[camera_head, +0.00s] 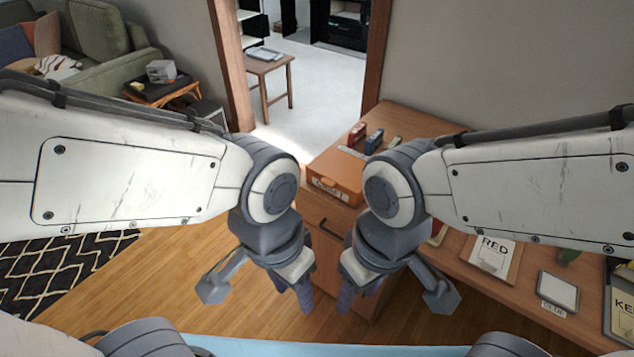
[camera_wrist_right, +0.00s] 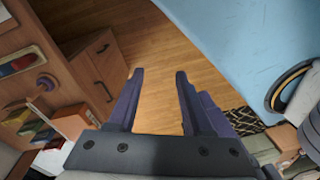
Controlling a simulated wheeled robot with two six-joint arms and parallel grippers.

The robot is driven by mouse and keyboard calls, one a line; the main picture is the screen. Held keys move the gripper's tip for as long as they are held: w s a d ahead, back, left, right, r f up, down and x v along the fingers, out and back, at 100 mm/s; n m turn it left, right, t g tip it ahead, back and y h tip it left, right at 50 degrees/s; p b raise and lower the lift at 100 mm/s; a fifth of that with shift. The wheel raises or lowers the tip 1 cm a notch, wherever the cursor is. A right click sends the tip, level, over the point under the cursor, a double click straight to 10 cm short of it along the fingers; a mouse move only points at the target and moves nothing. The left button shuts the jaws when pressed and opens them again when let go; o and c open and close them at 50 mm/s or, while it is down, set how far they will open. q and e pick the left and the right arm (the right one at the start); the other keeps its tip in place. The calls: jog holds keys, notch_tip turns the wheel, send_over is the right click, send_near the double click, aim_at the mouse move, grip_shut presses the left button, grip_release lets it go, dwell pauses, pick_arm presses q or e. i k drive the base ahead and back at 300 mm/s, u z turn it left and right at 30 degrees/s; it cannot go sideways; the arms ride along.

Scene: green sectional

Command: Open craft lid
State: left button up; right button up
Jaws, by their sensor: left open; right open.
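The orange craft box (camera_head: 332,187) sits at the far left end of the wooden desk, with a label and a handle on its front. Its lid (camera_head: 340,164) looks closed and is partly hidden by my right arm. My left gripper (camera_head: 302,290) hangs below and in front of the box, apart from it. My right gripper (camera_head: 347,296) hangs close beside it, also below the box. In the right wrist view the right gripper (camera_wrist_right: 160,76) shows open fingers with nothing between them. I cannot identify the box in that view.
Small red (camera_head: 357,134), blue (camera_head: 374,140) and green (camera_head: 394,145) items stand near the box's back.

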aim_at(335, 166)
jog(key=k, duration=1.3)
jog(key=u, duration=0.95)
jog(key=i, duration=1.7)
jog(key=z, duration=0.95)
